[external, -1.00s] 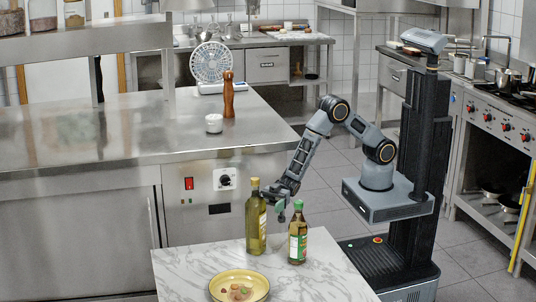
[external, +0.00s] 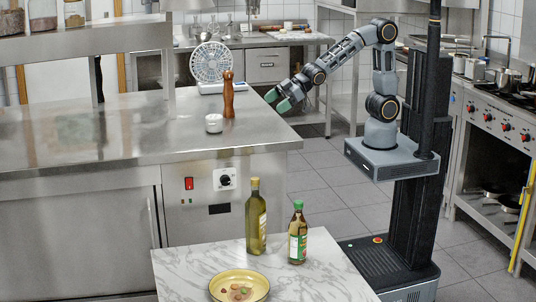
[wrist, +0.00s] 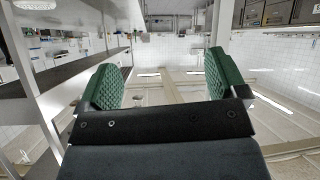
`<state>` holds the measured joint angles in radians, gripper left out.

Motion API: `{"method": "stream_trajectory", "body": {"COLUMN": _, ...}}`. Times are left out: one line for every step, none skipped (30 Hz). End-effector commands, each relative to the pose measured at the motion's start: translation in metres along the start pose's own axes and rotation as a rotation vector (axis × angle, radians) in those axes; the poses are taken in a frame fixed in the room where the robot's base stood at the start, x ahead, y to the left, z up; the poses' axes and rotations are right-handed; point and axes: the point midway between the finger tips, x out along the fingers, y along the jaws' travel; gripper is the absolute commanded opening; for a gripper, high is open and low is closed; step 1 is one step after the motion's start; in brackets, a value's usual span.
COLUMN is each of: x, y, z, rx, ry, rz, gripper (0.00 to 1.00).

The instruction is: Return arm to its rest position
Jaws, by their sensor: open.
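My gripper (external: 278,97) is raised over the right edge of the steel counter, with its green pads apart and nothing between them. In the wrist view my gripper (wrist: 163,85) shows both green textured pads spread wide and empty. My arm is lifted and reaches left from the column. A tall oil bottle (external: 255,222) and a green-capped bottle (external: 298,236) stand upright on the marble table (external: 190,268), well below and apart from my gripper.
A yellow bowl (external: 224,290) with small items sits on the marble table. On the steel counter (external: 110,130) stand a wooden pepper mill (external: 228,97), a small white jar (external: 213,124) and a fan-like round white thing (external: 209,62). A stove (external: 492,115) is at the right. Floor between is clear.

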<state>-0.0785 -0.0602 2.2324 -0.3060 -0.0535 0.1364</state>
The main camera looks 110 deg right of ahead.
Motion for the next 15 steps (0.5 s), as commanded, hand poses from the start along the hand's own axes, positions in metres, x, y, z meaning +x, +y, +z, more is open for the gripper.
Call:
{"method": "stream_trajectory", "body": {"x": -0.050, "y": 0.015, "z": -0.029, "rx": 0.027, "ry": -0.052, "rz": 0.032, "gripper": 0.91}}
{"method": "stream_trajectory", "body": {"x": -0.070, "y": 0.020, "z": -0.032, "rx": 0.044, "ry": -0.093, "rz": 0.047, "gripper": 0.91}}
{"method": "stream_trajectory", "body": {"x": -0.097, "y": 0.025, "z": -0.034, "rx": 0.067, "ry": -0.146, "rz": 0.063, "gripper": 0.91}}
{"method": "stream_trajectory", "body": {"x": -0.116, "y": 0.028, "z": -0.035, "rx": 0.084, "ry": -0.184, "rz": 0.070, "gripper": 0.91}}
{"method": "stream_trajectory", "body": {"x": -0.134, "y": 0.030, "z": -0.035, "rx": 0.098, "ry": -0.221, "rz": 0.075, "gripper": 0.91}}
{"method": "stream_trajectory", "body": {"x": -0.157, "y": 0.032, "z": -0.035, "rx": 0.119, "ry": -0.268, "rz": 0.078, "gripper": 0.91}}
{"method": "stream_trajectory", "body": {"x": -0.172, "y": 0.032, "z": -0.034, "rx": 0.134, "ry": -0.301, "rz": 0.079, "gripper": 0.91}}
{"method": "stream_trajectory", "body": {"x": -0.187, "y": 0.033, "z": -0.033, "rx": 0.147, "ry": -0.330, "rz": 0.078, "gripper": 0.91}}
{"method": "stream_trajectory", "body": {"x": -0.205, "y": 0.032, "z": -0.031, "rx": 0.163, "ry": -0.368, "rz": 0.074, "gripper": 0.91}}
{"method": "stream_trajectory", "body": {"x": -0.217, "y": 0.031, "z": -0.030, "rx": 0.173, "ry": -0.393, "rz": 0.071, "gripper": 0.91}}
{"method": "stream_trajectory", "body": {"x": -0.228, "y": 0.030, "z": -0.029, "rx": 0.184, "ry": -0.416, "rz": 0.066, "gripper": 0.91}}
{"method": "stream_trajectory", "body": {"x": -0.241, "y": 0.028, "z": -0.026, "rx": 0.194, "ry": -0.444, "rz": 0.060, "gripper": 0.91}}
{"method": "stream_trajectory", "body": {"x": -0.249, "y": 0.027, "z": -0.025, "rx": 0.201, "ry": -0.462, "rz": 0.054, "gripper": 0.91}}
{"method": "stream_trajectory", "body": {"x": -0.256, "y": 0.026, "z": -0.023, "rx": 0.206, "ry": -0.478, "rz": 0.049, "gripper": 0.91}}
{"method": "stream_trajectory", "body": {"x": -0.264, "y": 0.024, "z": -0.022, "rx": 0.213, "ry": -0.497, "rz": 0.044, "gripper": 0.91}}
